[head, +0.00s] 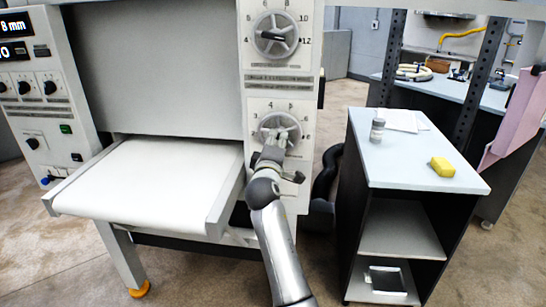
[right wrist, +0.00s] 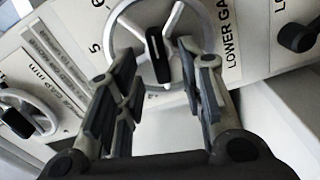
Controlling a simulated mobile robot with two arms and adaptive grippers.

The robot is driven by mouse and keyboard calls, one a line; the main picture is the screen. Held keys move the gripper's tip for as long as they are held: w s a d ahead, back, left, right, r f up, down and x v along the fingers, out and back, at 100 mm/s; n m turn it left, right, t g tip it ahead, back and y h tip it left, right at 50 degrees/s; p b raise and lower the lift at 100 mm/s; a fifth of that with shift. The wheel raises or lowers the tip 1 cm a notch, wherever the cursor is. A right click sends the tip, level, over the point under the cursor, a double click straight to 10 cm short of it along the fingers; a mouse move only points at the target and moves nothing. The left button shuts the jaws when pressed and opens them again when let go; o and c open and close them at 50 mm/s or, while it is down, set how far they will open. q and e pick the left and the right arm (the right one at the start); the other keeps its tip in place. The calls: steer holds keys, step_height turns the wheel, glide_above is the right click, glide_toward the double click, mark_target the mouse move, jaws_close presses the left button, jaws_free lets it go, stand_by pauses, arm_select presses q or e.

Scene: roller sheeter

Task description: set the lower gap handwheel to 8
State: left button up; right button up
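The lower gap handwheel (head: 291,124) is a grey spoked wheel on a numbered dial on the white column, partly hidden by my gripper in the head view. The right wrist view shows its rim and spokes with a black central grip (right wrist: 156,55), beside the printed words "LOWER GA" and the numbers 5 and 6. My right gripper (head: 272,146) is right in front of the wheel. In the right wrist view its fingers (right wrist: 157,90) are apart, one on each side of the black grip, with visible space between. The wheel's exact setting cannot be read. My left gripper is not in view.
The upper handwheel (head: 275,35) is above on the same column. A black lever (head: 293,177) sits just below the lower dial. The white sheeter bed (head: 150,180) is left. A side table (head: 400,172) with a small jar (head: 377,130) and yellow sponge (head: 442,166) is right.

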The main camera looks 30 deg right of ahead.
steer(key=v, duration=0.8)
steer(key=shift+s+a, duration=0.25)
steer(key=shift+s, duration=0.05)
steer(key=shift+w+f, duration=0.1)
